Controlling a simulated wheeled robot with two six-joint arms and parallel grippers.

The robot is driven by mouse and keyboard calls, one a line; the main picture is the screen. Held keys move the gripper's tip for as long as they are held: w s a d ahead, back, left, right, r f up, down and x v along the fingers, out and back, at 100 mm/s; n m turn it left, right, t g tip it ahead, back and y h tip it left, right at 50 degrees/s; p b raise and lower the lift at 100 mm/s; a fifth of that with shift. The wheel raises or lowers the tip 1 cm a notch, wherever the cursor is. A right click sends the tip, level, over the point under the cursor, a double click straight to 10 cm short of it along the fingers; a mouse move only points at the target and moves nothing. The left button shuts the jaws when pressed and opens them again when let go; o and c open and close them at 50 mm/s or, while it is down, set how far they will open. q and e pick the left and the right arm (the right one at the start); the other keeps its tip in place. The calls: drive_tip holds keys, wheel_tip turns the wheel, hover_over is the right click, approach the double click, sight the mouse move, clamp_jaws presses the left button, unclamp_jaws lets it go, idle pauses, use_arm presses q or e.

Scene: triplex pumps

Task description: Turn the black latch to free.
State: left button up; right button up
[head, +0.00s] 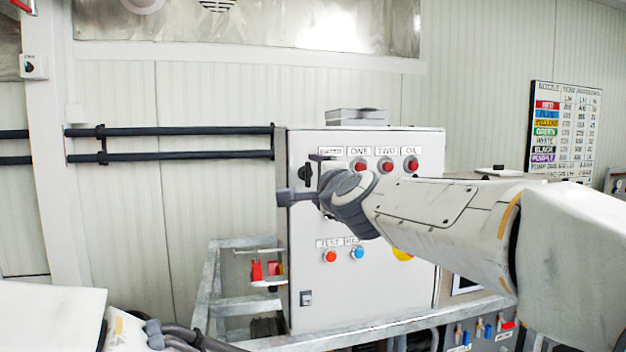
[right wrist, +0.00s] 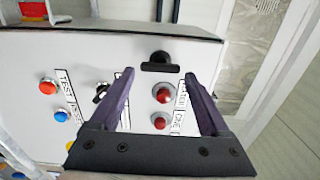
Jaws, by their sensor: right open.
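The black latch (head: 304,173) is on the left edge of the grey control box's front, beside the top row of buttons. In the right wrist view the latch (right wrist: 160,67) is a short black bar on a round black base, lying across the picture between and just beyond the fingertips. My right gripper (head: 299,179) is open in front of the box at the latch, and no contact shows. Its two fingers (right wrist: 159,78) stand to either side of the latch. My left gripper (head: 178,338) is at the bottom left, partly cut off, and its jaws are unclear.
The control box (head: 385,290) carries red buttons (head: 411,165), an orange-red test button (head: 330,256) and a blue button (head: 357,252). A black selector switch (right wrist: 100,93) is near the left finger in the wrist view. A metal frame rail (head: 213,290) stands left of the box.

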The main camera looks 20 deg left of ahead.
drive_tip(key=b+v, duration=0.1)
drive_tip(key=v, duration=0.8)
